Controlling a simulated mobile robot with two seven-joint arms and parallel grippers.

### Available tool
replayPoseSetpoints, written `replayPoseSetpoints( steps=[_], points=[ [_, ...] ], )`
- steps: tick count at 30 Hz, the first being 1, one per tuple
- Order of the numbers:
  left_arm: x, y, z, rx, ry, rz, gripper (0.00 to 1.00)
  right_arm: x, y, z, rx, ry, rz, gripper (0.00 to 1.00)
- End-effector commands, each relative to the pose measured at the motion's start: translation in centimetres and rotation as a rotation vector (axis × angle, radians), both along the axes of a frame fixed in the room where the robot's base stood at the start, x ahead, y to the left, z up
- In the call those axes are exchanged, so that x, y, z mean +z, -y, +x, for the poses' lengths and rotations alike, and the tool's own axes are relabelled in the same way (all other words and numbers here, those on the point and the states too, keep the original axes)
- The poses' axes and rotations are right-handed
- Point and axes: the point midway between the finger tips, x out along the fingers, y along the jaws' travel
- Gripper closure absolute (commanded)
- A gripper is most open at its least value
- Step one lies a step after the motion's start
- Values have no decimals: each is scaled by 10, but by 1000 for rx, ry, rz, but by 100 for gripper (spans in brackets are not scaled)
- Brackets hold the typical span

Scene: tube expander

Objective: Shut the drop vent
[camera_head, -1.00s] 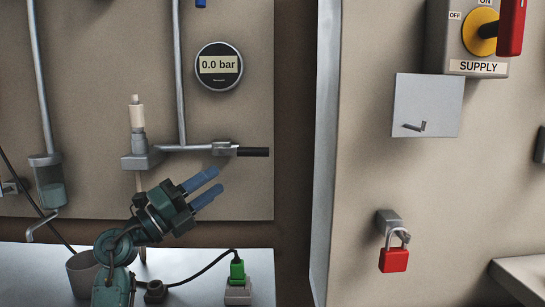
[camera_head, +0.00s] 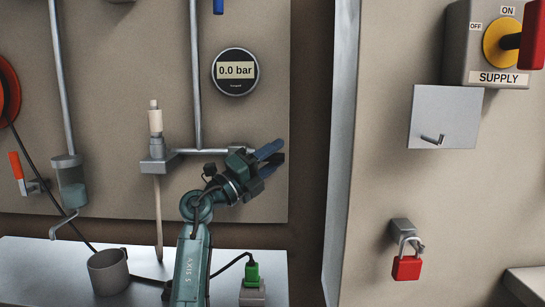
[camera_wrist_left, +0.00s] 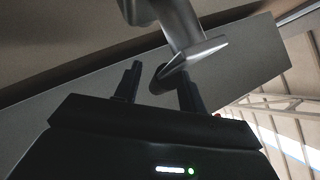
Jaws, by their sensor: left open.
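A grey horizontal pipe (camera_head: 205,152) runs right from the upright pipe on the panel. The black-handled valve at its right end, which looks like the drop vent, is mostly hidden behind my left gripper (camera_head: 274,158) in the head view. My left gripper is open there, its blue fingers pointing right. In the left wrist view, a grey metal valve body with a lever (camera_wrist_left: 185,45) hangs over the open fingers of the left gripper (camera_wrist_left: 160,87). A dark rounded end shows between them; I cannot tell whether they touch it. My right gripper is not in view.
A gauge (camera_head: 236,71) reads 0.0 bar above the valve. A grey cup (camera_head: 108,272) and a green plug (camera_head: 252,274) are on the bench. A red padlock (camera_head: 406,268) hangs at right.

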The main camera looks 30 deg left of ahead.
Motion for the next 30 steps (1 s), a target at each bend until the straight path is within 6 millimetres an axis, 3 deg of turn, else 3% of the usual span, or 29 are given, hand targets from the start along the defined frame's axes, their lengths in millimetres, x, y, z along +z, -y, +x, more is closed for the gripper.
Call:
replayPoseSetpoints(
  steps=[4, 18, 30],
  points=[
    [0, 0, 0, 0, 0, 0, 60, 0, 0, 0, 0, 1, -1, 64],
    [0, 0, 0, 0, 0, -1, 99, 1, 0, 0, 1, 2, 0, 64],
    [0, -1, 0, 0, -2, 2, 100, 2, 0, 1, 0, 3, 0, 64]
  ],
)
